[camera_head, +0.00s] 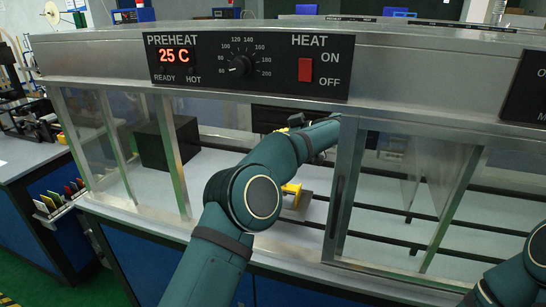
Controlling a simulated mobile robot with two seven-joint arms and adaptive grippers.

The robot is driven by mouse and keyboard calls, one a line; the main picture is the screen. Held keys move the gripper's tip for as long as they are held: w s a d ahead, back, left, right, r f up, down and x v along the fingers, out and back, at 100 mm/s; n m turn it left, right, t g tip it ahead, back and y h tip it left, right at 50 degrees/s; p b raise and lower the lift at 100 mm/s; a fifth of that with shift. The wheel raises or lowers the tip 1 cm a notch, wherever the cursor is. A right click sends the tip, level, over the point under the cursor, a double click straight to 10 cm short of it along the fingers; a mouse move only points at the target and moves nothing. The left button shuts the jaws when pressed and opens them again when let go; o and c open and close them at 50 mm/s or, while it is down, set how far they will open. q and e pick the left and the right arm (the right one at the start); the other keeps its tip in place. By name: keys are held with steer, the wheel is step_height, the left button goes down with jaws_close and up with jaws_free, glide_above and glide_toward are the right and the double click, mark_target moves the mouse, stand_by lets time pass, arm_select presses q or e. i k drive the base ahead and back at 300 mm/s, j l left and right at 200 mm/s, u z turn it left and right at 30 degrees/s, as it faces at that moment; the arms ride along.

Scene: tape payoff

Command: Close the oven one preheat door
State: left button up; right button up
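The oven's front panel (250,63) carries a PREHEAT display reading 25 C, a dial and a red HEAT switch. Below it, framed glass panes stand at the left (95,150) and a metal-framed sliding glass door (343,200) stands at the right, with a dark slot on its upright. A wide open gap lies between them. My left arm crosses this gap from the bottom and reaches up under the panel.
Inside the oven, a black box (168,143) sits at the left, and a yellow part on a small metal plate (297,205) sits behind my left arm. Dark rails run to the right. A side bench (25,155) with coloured tags stands at the left.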

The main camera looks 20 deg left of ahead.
mark_target(350, 124)
steer(key=k+j, duration=0.3)
steer(key=k, duration=0.15)
steer(key=k+j, duration=0.65)
steer(key=k, duration=0.25)
